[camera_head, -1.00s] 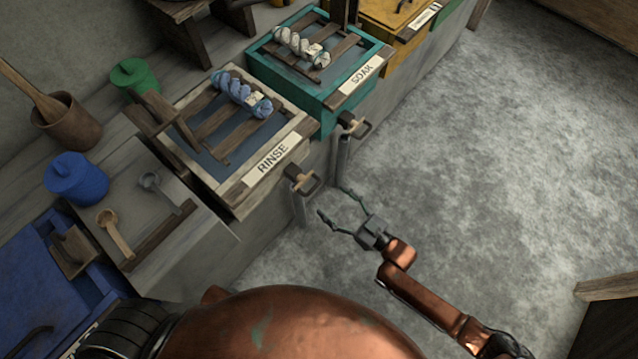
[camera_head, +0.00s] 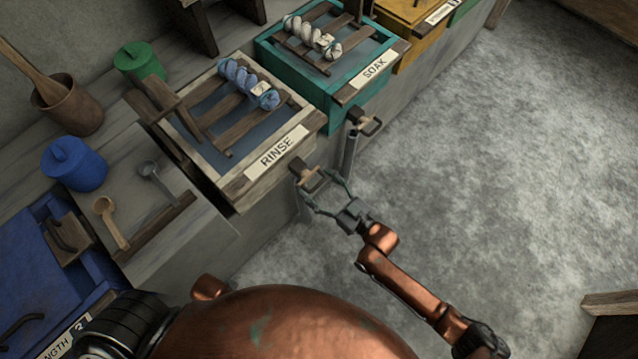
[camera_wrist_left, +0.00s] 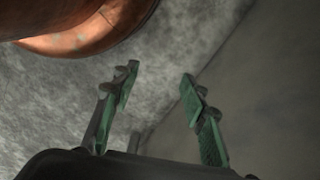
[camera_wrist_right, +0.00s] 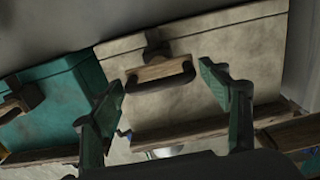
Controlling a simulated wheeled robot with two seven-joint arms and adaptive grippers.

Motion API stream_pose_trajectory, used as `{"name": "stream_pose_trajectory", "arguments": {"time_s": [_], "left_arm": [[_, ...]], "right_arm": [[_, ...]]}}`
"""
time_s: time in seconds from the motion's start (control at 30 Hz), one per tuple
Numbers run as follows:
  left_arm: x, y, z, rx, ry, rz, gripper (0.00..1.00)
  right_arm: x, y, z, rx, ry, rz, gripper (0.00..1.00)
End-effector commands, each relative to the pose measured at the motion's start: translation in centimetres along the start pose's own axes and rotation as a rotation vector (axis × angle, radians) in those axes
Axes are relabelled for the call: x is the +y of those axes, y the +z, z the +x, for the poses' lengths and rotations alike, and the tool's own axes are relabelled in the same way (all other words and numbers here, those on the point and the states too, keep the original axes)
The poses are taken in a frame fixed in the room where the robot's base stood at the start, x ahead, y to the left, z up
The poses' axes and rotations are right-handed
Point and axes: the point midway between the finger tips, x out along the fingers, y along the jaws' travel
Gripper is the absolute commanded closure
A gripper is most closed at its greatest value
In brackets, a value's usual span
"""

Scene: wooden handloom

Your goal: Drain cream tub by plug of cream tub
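The cream tub (camera_head: 240,188) bears a RINSE label and stands left of centre in the head view; it also shows in the right wrist view (camera_wrist_right: 215,55). Its plug (camera_head: 309,178), a wooden grip on a dark bracket, sits on its front wall and shows between my fingers in the right wrist view (camera_wrist_right: 160,73). My right gripper (camera_head: 325,193) is open, its fingertips on either side of the plug grip. I cannot tell whether they touch it. My left gripper (camera_wrist_left: 160,76) is open and empty near the floor, outside the head view.
The teal SOAK tub (camera_head: 325,95) with a similar plug (camera_head: 363,122) stands beyond the cream tub. A blue skein (camera_head: 245,83) lies on the cream tub's slats. A blue vat (camera_head: 40,275) stands at left.

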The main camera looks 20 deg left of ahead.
Motion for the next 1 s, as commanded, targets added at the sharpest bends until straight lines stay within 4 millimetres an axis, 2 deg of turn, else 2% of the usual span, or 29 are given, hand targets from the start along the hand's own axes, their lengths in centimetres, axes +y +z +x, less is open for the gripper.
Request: {"name": "stream_pose_trajectory", "arguments": {"time_s": [0.07, 0.73, 0.9, 1.0], "left_arm": [[0.0, 0.0, 0.0, 0.0, 0.0, 0.0, 0.6], [0.0, 0.0, 0.1, 0.0, 0.0, -0.001, 0.6], [0.0, -0.1, -0.1, 0.006, -0.001, -0.001, 0.6], [-0.2, 0.0, 1.5, -0.001, -0.004, 0.002, 0.6]], "right_arm": [[0.0, 0.0, 0.0, 0.0, 0.0, 0.0, 0.35], [0.0, 0.1, -0.1, -0.001, 0.0, 0.001, 0.81], [0.1, 0.1, -0.8, -0.004, 0.002, 0.001, 0.82], [0.0, 0.1, -2.1, -0.005, 0.002, 0.0, 0.82]]}}
